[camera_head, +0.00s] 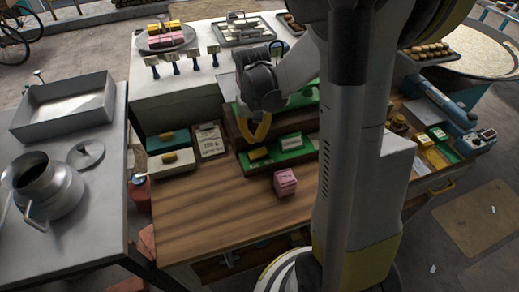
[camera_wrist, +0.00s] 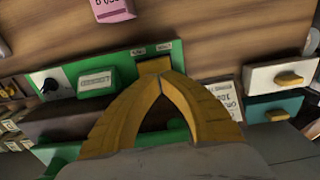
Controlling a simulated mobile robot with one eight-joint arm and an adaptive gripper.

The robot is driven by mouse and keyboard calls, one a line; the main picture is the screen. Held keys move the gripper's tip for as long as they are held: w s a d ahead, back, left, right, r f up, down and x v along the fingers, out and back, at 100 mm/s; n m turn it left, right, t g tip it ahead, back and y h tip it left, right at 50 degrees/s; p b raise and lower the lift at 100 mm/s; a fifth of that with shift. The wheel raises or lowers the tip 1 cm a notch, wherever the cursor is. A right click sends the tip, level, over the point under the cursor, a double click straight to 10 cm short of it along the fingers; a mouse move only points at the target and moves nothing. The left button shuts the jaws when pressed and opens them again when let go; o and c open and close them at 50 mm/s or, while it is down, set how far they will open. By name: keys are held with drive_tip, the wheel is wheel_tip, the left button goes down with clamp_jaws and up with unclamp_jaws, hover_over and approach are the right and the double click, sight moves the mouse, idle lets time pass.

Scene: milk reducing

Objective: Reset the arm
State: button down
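My gripper (camera_head: 261,132) hangs over the back part of the wooden counter in the head view, with its yellow fingers pointing down. In the wrist view its two fingertips (camera_wrist: 164,73) come together, and I see nothing held between them. A small yellow block (camera_head: 258,153) lies on a green tray or board below the fingertips; it shows partly behind them in the wrist view (camera_wrist: 152,65). My arm stands tall across the right middle of the head view and hides part of the counter.
A pink box (camera_head: 285,182) stands on the wooden counter (camera_head: 215,215), whose front left is clear. A white card (camera_head: 210,140) and drawers with yellow handles (camera_head: 170,157) are left of my gripper. A metal milk can (camera_head: 45,185) stands on the left table. A blue device (camera_head: 445,110) is at right.

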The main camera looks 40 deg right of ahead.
idle(0.4)
drive_tip(key=s+a+r+n+t+b, duration=0.3)
drive_tip(key=s+a+t+b, duration=0.4)
drive_tip(key=s+a+b, duration=0.3)
drive_tip(key=shift+s+a+b, duration=0.4)
drive_tip(key=shift+a+b, duration=0.05)
drive_tip(key=shift+a, duration=1.3)
drive_tip(key=shift+r, duration=0.1)
